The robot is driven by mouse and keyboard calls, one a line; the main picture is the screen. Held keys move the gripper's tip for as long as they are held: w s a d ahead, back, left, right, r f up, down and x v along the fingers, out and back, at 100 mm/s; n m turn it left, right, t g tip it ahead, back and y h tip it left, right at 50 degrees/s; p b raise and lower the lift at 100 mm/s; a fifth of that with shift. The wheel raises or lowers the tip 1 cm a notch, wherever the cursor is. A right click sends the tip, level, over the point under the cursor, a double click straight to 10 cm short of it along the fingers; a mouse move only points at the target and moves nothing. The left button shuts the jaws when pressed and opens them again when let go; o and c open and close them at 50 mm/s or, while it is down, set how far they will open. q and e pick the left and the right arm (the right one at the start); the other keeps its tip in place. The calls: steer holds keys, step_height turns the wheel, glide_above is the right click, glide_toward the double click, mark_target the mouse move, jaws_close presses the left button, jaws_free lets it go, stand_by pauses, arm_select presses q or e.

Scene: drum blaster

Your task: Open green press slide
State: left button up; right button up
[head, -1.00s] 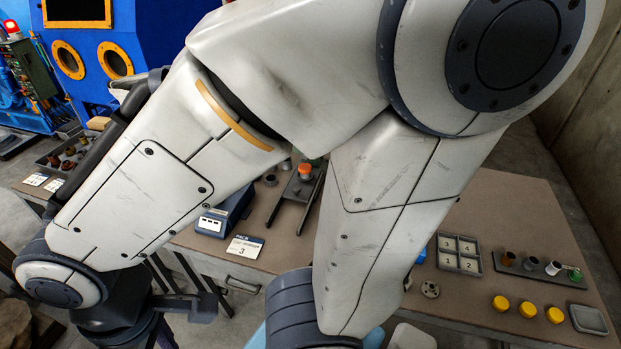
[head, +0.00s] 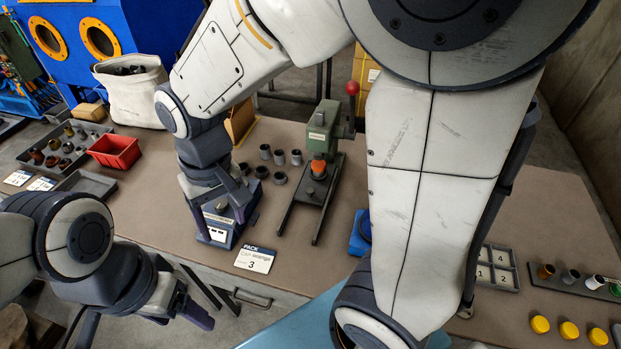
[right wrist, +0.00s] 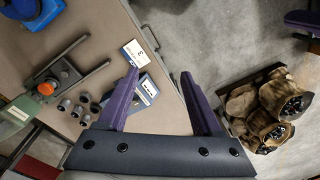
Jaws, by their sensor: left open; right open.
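The green press (head: 323,122) stands on the table in the head view, with a red ball knob (head: 352,88) on its lever. An orange piece (head: 318,166) sits at its slide (head: 314,186), between two dark rails running toward the table's front edge. The press (right wrist: 22,112) and orange piece (right wrist: 48,86) also show at the left in the right wrist view. My right gripper (head: 220,212) is open and empty, left of the press, at a blue device (head: 220,232); I cannot tell whether they touch. My left gripper (head: 143,325) is open and empty, low before the table's front edge.
A card marked PACK 3 (head: 255,259) is at the front edge. Several grey cups (head: 279,157) stand left of the press. A red bin (head: 115,151) and white sack (head: 131,90) are farther left. A numbered tray (head: 497,266) and yellow caps (head: 569,330) are right. My right arm covers table space right of the press.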

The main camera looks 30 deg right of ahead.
steer(key=w+d+f+m+b, duration=0.2)
steer(key=w+d+f+m, duration=0.4)
steer(key=w+d, duration=0.45)
steer(key=m+b, duration=0.1)
steer(key=m, duration=0.9)
glide_above(310, 190)
step_height(310, 190, down, 12)
steer(key=f, duration=0.1)
steer(key=shift+h, duration=0.4)
step_height(310, 190, down, 8)
steer(key=shift+f+p, duration=0.25)
steer(key=shift+p, duration=0.6)
steer(key=shift+d+f, duration=0.1)
steer(key=shift+f, duration=0.55)
jaws_close()
